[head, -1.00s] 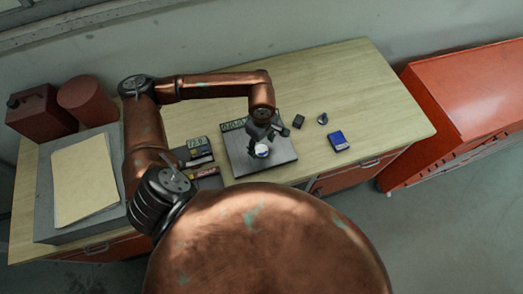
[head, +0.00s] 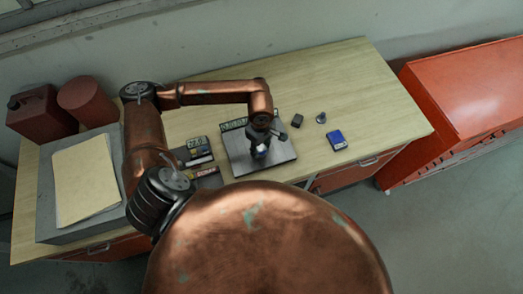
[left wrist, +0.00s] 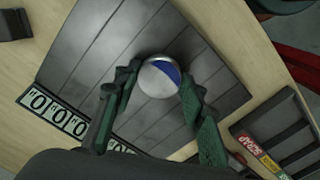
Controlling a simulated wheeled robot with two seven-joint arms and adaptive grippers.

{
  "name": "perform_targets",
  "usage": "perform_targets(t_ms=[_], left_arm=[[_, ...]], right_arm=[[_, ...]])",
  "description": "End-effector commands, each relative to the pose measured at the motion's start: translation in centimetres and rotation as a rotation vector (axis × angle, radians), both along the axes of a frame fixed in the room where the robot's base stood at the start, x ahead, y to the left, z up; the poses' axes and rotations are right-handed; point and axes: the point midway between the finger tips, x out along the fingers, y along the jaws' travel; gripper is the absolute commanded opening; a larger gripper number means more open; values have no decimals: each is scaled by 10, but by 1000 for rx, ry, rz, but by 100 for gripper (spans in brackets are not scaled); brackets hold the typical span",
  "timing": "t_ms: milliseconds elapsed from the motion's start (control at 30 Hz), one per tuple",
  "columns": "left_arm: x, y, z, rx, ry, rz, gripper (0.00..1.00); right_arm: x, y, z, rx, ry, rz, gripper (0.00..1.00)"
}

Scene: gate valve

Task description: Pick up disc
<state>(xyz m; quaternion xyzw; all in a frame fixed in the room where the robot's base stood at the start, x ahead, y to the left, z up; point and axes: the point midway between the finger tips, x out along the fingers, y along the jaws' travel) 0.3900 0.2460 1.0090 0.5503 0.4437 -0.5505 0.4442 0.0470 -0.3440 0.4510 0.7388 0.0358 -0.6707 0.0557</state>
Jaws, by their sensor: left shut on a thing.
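The disc (left wrist: 158,78) is round, silver-white with a blue segment, in the left wrist view. It sits between the fingertips of my left gripper (left wrist: 155,88), which is shut on it. In the head view the disc (head: 262,151) is small and partly covered by my left gripper (head: 263,146). Both are over the dark slatted plate (head: 240,168), which also fills the middle of the left wrist view (left wrist: 100,50). I cannot tell whether the disc touches the plate. My right gripper is not in view.
A number strip (head: 234,123) lies along the plate's back edge. Labelled trays (head: 198,150) are left of the plate. A black block (head: 298,121), a small grey part (head: 321,118) and a blue box (head: 337,140) lie right. The table's back right is clear.

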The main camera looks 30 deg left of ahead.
Motion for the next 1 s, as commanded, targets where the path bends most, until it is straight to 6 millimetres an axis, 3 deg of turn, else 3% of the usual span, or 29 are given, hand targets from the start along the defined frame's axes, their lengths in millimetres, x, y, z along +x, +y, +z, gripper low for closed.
perform_targets(t_ms=[300, 667, 900, 1000], left_arm=[[0, 0, 0, 0, 0, 0, 3], [1, 0, 5, 0, -2, 0, 2], [1, 0, 32, 1, -4, -3, 2], [-1, -17, 48, -3, -5, -10, 2]], right_arm=[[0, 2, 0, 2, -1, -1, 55], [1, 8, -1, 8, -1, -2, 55], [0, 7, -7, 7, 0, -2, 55], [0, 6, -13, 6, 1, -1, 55]])
